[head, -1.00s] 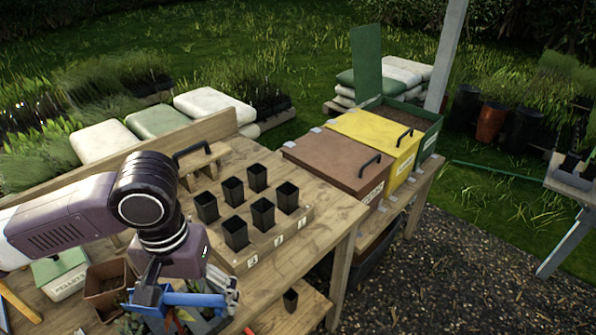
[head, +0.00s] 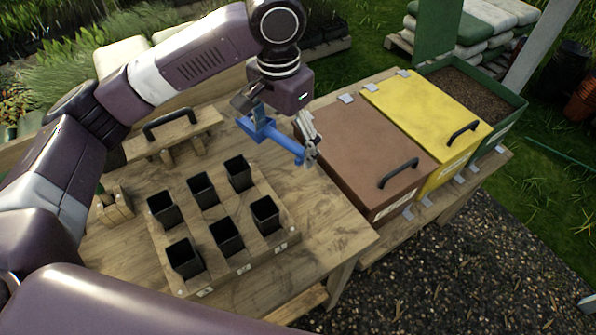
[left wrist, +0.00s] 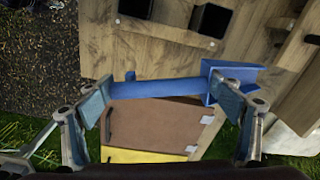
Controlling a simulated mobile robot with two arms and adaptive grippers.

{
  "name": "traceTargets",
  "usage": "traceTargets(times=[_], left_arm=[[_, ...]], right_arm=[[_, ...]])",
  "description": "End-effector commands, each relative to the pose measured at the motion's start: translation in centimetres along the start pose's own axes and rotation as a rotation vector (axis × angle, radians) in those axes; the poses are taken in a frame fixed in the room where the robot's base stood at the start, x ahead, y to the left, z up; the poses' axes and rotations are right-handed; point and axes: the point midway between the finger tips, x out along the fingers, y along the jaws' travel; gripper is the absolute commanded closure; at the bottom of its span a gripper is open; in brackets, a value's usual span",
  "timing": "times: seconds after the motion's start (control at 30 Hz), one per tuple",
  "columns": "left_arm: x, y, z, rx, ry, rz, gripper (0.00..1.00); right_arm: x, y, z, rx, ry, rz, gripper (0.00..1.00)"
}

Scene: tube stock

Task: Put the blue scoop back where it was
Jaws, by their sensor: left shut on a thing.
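The blue scoop (head: 284,139) is in my left gripper (head: 276,128), held up in the air over the bench's back right part, close to the brown bin. In the left wrist view the blue scoop (left wrist: 155,92) lies crosswise between the two fingers of my left gripper (left wrist: 165,91), its handle toward the left finger and its wider head at the right finger. My right gripper is not in view.
The brown lidded bin (head: 360,150) and yellow lidded bin (head: 428,105) are closed. The green bin (head: 517,105) is open, with soil inside. Several black pots stand in a wooden rack (head: 160,258). A wooden block with a black handle (head: 170,118) stands behind them.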

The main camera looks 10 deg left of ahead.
Motion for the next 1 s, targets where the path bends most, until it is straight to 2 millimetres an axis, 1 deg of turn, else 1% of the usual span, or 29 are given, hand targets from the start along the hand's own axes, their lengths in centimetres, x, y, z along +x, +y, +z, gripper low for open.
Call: traceTargets(times=[0.03,0.13,0.23,0.37,0.47,0.53,0.67,0.8,0.9,1.0], left_arm=[[-0.7,0.5,-1.3,0.055,-0.004,0.005,0.54],[-1.4,0.9,-3.1,0.156,-0.013,0.009,0.54],[-1.7,1.3,-4.2,0.226,-0.02,0.012,0.54],[-1.6,1.6,-4.8,0.273,-0.028,0.017,0.54],[0.0,1.7,-4.8,0.284,-0.032,0.02,0.54],[1.7,1.8,-4.7,0.283,-0.033,0.021,0.54],[4.9,1.7,-4.5,0.28,-0.033,0.018,0.54],[8.6,1.7,-4.4,0.279,-0.033,0.016,0.54],[10.9,1.8,-4.3,0.279,-0.031,0.016,0.54],[12.6,1.8,-4.2,0.281,-0.03,0.015,0.54]], right_arm=[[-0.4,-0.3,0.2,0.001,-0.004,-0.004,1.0],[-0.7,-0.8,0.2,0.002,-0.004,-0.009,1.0],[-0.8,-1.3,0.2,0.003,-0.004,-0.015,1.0],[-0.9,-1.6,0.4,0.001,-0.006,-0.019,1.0],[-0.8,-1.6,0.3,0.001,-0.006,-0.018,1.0],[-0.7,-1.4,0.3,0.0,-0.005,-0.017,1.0],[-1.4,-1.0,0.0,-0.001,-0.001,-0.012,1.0],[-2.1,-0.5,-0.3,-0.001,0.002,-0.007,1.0],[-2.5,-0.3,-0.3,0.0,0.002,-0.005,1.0],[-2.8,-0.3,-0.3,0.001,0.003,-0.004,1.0]])
